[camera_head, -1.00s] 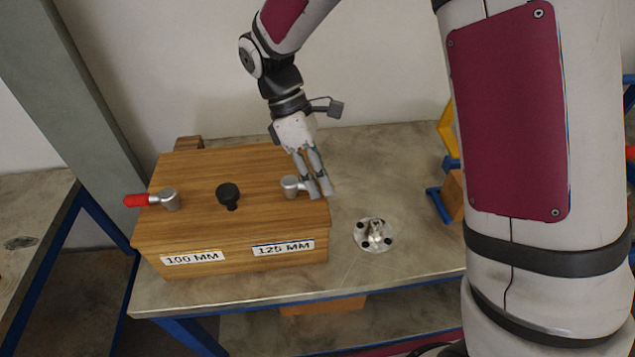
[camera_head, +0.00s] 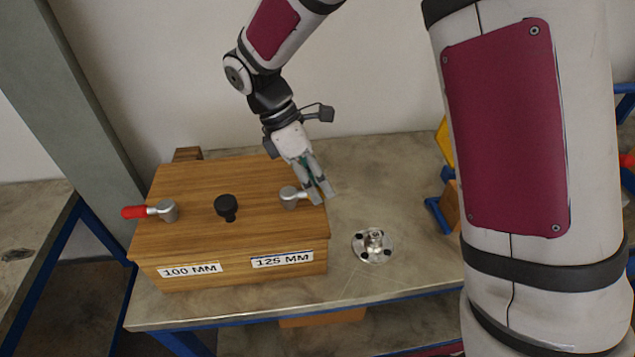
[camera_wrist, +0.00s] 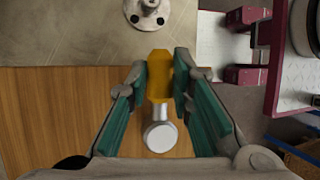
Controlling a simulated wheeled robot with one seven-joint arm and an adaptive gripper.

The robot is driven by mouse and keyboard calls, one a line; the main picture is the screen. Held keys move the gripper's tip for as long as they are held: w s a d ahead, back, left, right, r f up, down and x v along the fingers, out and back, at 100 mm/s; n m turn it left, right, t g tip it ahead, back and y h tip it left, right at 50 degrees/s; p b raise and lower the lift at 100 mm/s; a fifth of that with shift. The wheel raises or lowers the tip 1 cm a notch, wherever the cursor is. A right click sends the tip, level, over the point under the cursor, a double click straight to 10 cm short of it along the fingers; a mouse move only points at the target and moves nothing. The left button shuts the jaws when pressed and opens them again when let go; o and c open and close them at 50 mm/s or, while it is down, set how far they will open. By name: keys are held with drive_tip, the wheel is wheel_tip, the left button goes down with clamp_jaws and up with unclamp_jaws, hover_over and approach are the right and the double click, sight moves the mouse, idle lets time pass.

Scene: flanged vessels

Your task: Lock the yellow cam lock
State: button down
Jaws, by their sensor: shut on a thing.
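The yellow cam lock has a yellow handle (camera_wrist: 159,77) and a silver round hub (camera_wrist: 160,136) in the wrist view. In the head view its silver hub (camera_head: 289,197) sits on the right end of the wooden box top (camera_head: 200,235), above the 125 MM label. My gripper (camera_head: 319,197) is at the handle, which its fingers mostly hide in the head view. In the wrist view my gripper (camera_wrist: 159,72) has one finger on each side of the yellow handle, shut on it. The handle points away from the hub, past the box's right edge.
A red-handled cam lock (camera_head: 152,211) is at the box's left end, with a black knob (camera_head: 226,207) between. A round metal flange (camera_head: 373,246) stands on the table right of the box. Bare table (camera_head: 350,170) lies behind it. Blue and yellow frames stand farther right.

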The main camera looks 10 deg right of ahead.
drive_tip(key=c, duration=1.4)
unclamp_jaws()
drive_tip(key=shift+w, duration=0.1)
drive_tip(key=v, duration=1.2)
